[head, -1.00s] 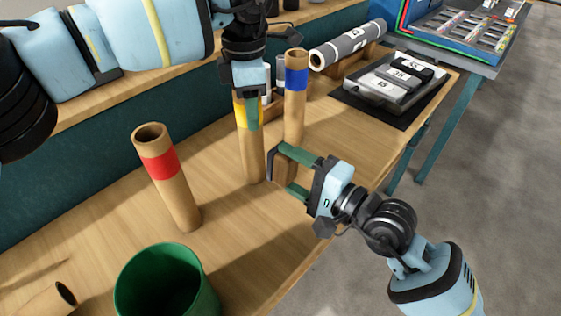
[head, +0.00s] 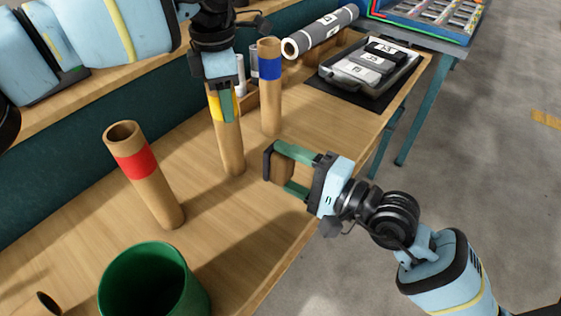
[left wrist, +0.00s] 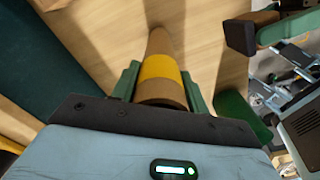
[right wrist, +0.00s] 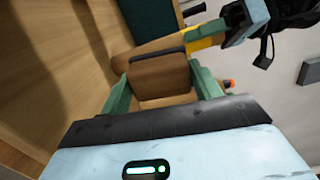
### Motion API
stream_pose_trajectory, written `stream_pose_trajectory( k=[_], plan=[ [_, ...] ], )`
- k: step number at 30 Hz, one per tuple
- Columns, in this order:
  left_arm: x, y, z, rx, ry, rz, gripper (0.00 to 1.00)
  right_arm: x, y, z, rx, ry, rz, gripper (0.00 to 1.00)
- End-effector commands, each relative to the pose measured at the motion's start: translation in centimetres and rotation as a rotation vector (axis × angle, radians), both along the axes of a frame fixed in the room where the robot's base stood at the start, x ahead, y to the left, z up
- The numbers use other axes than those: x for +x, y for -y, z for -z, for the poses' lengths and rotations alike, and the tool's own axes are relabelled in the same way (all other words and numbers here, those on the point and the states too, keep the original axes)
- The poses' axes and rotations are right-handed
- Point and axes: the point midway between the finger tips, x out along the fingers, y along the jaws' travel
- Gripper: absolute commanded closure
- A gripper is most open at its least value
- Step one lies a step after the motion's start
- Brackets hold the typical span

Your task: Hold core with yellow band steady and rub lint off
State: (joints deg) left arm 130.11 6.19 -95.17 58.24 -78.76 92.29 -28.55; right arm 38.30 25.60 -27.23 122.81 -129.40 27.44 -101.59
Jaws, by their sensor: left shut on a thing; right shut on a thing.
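The core with the yellow band (head: 229,145) is a brown cardboard tube standing on the bench. My left gripper (head: 226,104) is shut on its upper part at the yellow band, which also shows between the fingers in the left wrist view (left wrist: 160,68). My right gripper (head: 281,175) is shut on a brown block with a dark edge (right wrist: 160,77). In the head view a gap shows between this block and the core, to its right. Lint on the core is too small to tell.
A red-banded core (head: 152,190) stands at left, and a blue-banded core (head: 270,100) stands behind the yellow one. A green bin (head: 150,255) is in front. A grey roll (head: 322,33) and a tray (head: 370,70) are at the back. The bench's right edge is close to my right gripper.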

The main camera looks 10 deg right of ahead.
Motion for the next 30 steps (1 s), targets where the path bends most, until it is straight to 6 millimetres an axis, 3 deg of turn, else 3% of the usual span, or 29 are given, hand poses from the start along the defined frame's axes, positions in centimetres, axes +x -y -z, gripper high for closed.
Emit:
stream_pose_trajectory(
  k=[11, 12, 18, 26, 30],
  plan=[
    [0.0, 0.0, 0.0, 0.000, 0.000, 0.000, 0.79, 0.0, 0.0, -0.1, 0.002, 0.001, 0.000, 0.55],
    [0.0, 0.0, 0.0, 0.000, 0.000, 0.000, 0.53, 0.0, 0.0, -0.1, 0.002, 0.001, 0.000, 0.55],
    [0.0, 0.0, 0.0, 0.000, 0.000, 0.000, 0.30, 0.0, 0.0, -0.1, 0.002, 0.001, 0.000, 0.55],
    [0.0, 0.0, -0.1, 0.000, 0.000, 0.000, 0.30, 0.0, 0.0, -0.1, 0.002, 0.001, -0.001, 0.55],
    [0.0, 0.0, -1.1, -0.001, 0.002, 0.000, 0.30, 0.0, 0.0, -0.1, 0.002, 0.001, -0.001, 0.55]
  ],
)
